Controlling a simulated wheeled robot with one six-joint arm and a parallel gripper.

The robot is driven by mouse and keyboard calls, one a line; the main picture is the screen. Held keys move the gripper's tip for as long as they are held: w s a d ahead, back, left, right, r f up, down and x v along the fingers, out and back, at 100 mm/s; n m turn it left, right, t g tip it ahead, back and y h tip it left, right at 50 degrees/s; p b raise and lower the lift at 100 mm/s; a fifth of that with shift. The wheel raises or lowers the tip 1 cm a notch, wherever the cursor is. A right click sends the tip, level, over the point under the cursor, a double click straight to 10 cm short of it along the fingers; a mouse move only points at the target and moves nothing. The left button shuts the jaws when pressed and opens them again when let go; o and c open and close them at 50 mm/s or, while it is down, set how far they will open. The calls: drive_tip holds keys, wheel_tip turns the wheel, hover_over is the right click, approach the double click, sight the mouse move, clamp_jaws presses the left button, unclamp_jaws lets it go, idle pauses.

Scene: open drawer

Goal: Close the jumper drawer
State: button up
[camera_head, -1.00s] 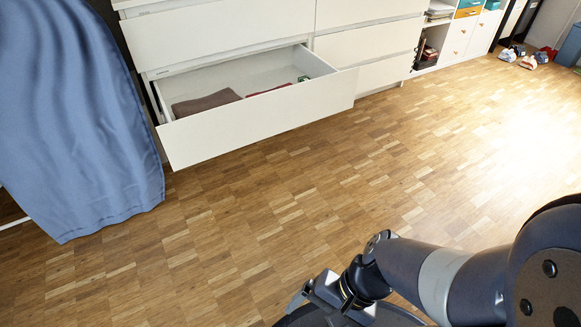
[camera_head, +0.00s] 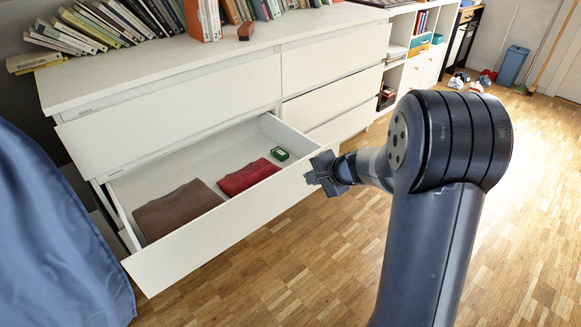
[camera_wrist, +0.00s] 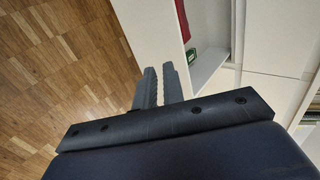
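The jumper drawer (camera_head: 215,226) is pulled out of the left column of a white dresser, with its white front facing the room. Inside lie a folded brown jumper (camera_head: 177,208), a folded red jumper (camera_head: 248,176) and a small green box (camera_head: 280,153). My gripper (camera_head: 322,173) is near the right end of the drawer front, in front of it; I cannot tell if it touches. In the wrist view its two fingers (camera_wrist: 160,86) are close together with nothing visible between them. The drawer front (camera_wrist: 153,35) and the red jumper (camera_wrist: 187,57) show beyond.
The dresser top (camera_head: 250,55) carries rows of books (camera_head: 110,25). A blue cloth (camera_head: 50,230) hangs at the left, near the drawer's left end. Shoes (camera_head: 465,82) and a blue bin (camera_head: 511,66) stand at the far right. The wood floor (camera_head: 300,260) before the drawer is clear.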

sight(280, 176)
drive_tip(key=b+x, duration=0.3)
drive_tip(key=x, duration=0.7)
drive_tip(key=shift+s+f, duration=0.1)
drive_tip(key=shift+s, duration=0.1)
clamp_jaws()
drive_tip(key=w+a, duration=0.1)
drive_tip(key=w, duration=0.1)
drive_tip(key=shift+w+a, duration=0.3)
drive_tip(key=shift+a, duration=0.1)
drive_tip(key=shift+w+a, duration=0.2)
drive_tip(key=shift+w, duration=0.15)
